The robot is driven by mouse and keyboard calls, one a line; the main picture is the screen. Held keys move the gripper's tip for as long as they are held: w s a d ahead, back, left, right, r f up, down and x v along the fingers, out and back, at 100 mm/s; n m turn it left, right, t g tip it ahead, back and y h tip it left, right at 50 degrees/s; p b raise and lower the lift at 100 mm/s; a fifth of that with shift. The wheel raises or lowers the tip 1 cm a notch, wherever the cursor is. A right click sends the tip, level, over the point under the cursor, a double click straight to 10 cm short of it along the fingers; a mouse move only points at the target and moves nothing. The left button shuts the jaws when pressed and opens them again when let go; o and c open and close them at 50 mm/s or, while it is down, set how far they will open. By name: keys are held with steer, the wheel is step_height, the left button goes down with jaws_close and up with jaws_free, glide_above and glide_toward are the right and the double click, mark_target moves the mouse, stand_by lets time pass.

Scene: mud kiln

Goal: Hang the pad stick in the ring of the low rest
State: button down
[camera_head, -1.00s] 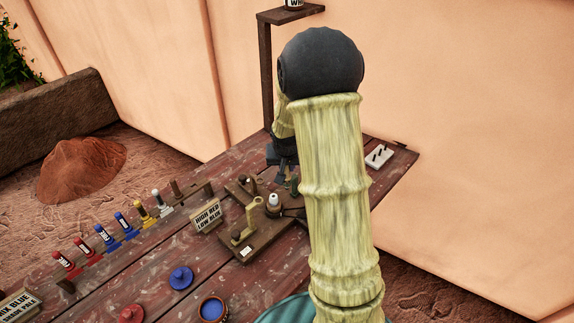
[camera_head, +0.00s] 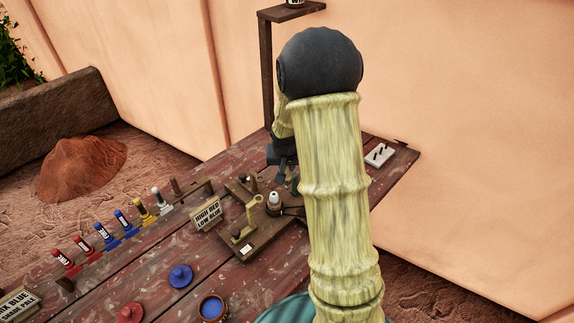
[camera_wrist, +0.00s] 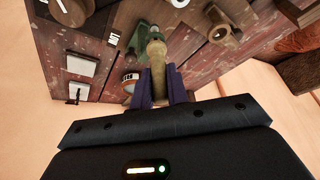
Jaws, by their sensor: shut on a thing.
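In the wrist view my gripper (camera_wrist: 160,78) is shut on an olive-tan stick (camera_wrist: 158,60) with a rounded end, which I take to be the pad stick. Its far end overlaps a green holder (camera_wrist: 142,38) that may be the low rest with its ring. I cannot tell whether the stick is inside the ring or only in front of it. In the head view my gripper (camera_head: 285,158) is dark and partly hidden behind my arm, over the far part of the table. A bit of green (camera_head: 294,184) shows just below it.
A wooden stand (camera_head: 245,250) with posts and a white-tipped bottle (camera_head: 273,199) is close to my gripper. A "HIGH RED LOW BLUE" sign (camera_head: 207,214) stands left of it. A tall post (camera_head: 266,75) rises behind. Several paint tubes line the left.

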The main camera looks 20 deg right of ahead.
steer(key=shift+f, duration=0.15)
steer(key=shift+d+f+b, duration=0.1)
steer(key=shift+f+b, duration=0.15)
steer(key=shift+b, duration=0.05)
steer(key=c, duration=0.8)
jaws_free()
steer(key=shift+r+p, duration=2.6)
steer(key=shift+r, duration=0.65)
steer(key=shift+s+r+p, duration=0.15)
steer(key=shift+r+p, duration=0.2)
steer(key=shift+r, duration=0.25)
